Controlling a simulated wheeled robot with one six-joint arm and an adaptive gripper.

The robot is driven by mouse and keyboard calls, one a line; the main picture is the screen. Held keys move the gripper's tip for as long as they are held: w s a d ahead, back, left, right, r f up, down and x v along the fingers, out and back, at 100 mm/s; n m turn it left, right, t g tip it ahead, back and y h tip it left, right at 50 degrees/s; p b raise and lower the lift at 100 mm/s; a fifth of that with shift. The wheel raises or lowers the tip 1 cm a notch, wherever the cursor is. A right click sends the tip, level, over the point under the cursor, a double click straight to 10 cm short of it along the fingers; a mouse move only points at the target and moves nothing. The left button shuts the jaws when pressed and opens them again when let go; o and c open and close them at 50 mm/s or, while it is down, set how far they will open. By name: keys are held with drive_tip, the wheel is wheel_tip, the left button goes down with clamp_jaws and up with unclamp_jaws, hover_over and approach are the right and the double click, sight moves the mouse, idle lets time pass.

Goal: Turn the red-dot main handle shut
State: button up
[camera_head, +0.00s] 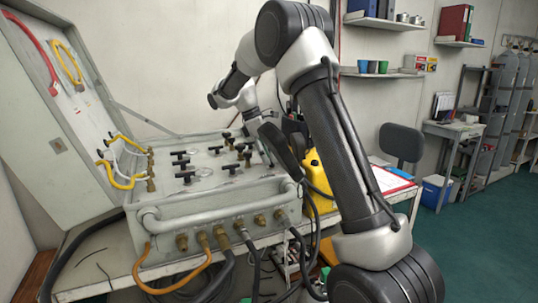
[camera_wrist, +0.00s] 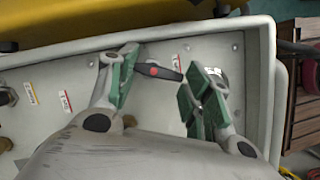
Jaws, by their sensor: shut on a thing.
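The main handle (camera_wrist: 160,72) is a short black lever with a red dot on its left end, seen in the wrist view. It lies crosswise between the two green-padded fingers of my gripper (camera_wrist: 166,82), which is shut on it. The pale grey air panel (camera_wrist: 60,76) is behind it, with a raised rim around it. In the head view the panel case (camera_head: 210,150) stands open on a bench, with several black T-handles on its face. My wrist is over the panel's right end there, and the arm hides the held handle.
The case's raised lid (camera_head: 60,130) stands at the left with red and yellow hoses. Brass fittings (camera_head: 220,238) and hoses hang from the front. A yellow unit (camera_head: 316,172) is close to the panel's right. A desk chair (camera_head: 401,143) and open green floor are farther right.

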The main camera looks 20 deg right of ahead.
drive_tip(key=shift+w+m, duration=0.25)
drive_tip(key=shift+m, duration=0.25)
idle(0.3)
drive_tip(key=m+g+y, duration=0.1)
drive_tip(key=m, duration=0.1)
drive_tip(key=shift+w+d+m, duration=0.1)
drive_tip(key=shift+w+m, duration=0.05)
drive_tip(key=shift+m, duration=0.25)
drive_tip(key=m, duration=0.2)
drive_tip(key=m+y, duration=0.1)
drive_tip(key=shift+w+d+f+m+g, duration=0.1)
drive_tip(key=shift+w+m+g, duration=0.05)
drive_tip(key=shift+m+g, duration=0.25)
drive_tip(key=shift+c, duration=0.2)
drive_tip(key=m+y, duration=0.1)
drive_tip(key=m, duration=0.1)
drive_tip(key=shift+d+f+m, duration=0.1)
drive_tip(key=shift+d+m, duration=0.05)
drive_tip(key=shift+m, duration=0.15)
drive_tip(key=shift+c, duration=1.1)
drive_tip(key=shift+f+m+g+y, duration=0.1)
drive_tip(key=shift+m+g+y, duration=0.4)
drive_tip(key=shift+m, duration=0.9)
drive_tip(key=shift+c, duration=0.5)
drive_tip(key=o, duration=1.5)
drive_tip(key=shift+w+r, duration=0.1)
drive_tip(key=shift+r, duration=0.15)
